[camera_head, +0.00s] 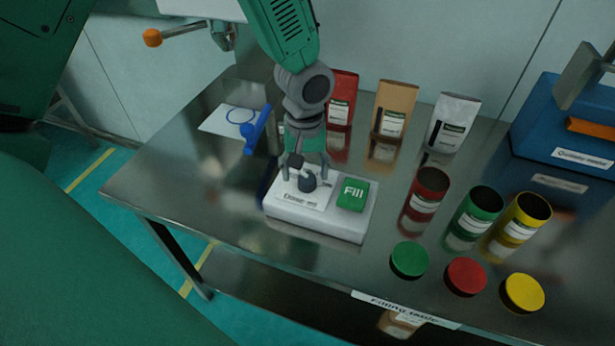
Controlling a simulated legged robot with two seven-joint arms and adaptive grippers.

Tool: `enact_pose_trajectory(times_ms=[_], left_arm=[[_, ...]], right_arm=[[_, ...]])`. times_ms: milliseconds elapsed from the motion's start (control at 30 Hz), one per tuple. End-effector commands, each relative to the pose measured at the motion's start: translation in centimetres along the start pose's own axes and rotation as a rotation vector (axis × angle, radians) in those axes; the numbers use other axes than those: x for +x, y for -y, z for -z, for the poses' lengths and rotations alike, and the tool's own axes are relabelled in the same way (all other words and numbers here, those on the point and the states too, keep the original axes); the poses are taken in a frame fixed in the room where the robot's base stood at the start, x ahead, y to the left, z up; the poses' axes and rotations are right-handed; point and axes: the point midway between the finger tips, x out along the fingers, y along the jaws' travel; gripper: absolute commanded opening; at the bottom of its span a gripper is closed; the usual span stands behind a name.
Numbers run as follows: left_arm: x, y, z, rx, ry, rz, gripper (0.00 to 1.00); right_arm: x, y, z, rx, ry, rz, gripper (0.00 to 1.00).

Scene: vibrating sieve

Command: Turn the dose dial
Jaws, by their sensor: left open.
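A white dosing box (318,224) stands on the metal table. It bears a label reading "Dose" and a green "Fill" button (353,195). The small dark dose dial (307,182) is on the left part of its top. My left gripper (305,177) comes down from above with its fingers open around or just above the dial. I cannot tell whether the fingers touch it. The gripper hides part of the box's back edge. My right gripper does not show clearly.
Red, brown and white bags (394,109) stand at the back. Open red, green and yellow jars (475,217) stand to the right, with their lids (466,276) in front. A blue box (566,130) is at far right. A blue stamp-like tool (256,131) is left of the gripper.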

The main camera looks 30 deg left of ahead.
Motion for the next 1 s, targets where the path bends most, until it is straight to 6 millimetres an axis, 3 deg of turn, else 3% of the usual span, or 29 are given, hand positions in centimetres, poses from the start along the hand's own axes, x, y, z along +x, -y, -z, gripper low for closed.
enact_pose_trajectory(times_ms=[200,500,667,1000], left_arm=[[1.8,-0.4,-0.2,0.002,-0.004,0.004,0.56],[2.0,-0.3,-0.1,0.002,-0.004,0.002,0.56],[2.0,-0.2,0.0,0.002,-0.003,0.0,0.06],[2.1,-0.3,0.2,0.001,-0.005,0.002,0.07]], right_arm=[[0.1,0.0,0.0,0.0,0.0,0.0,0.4],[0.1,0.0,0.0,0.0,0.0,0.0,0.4],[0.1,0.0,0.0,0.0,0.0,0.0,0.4],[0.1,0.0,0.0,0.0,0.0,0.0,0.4]])
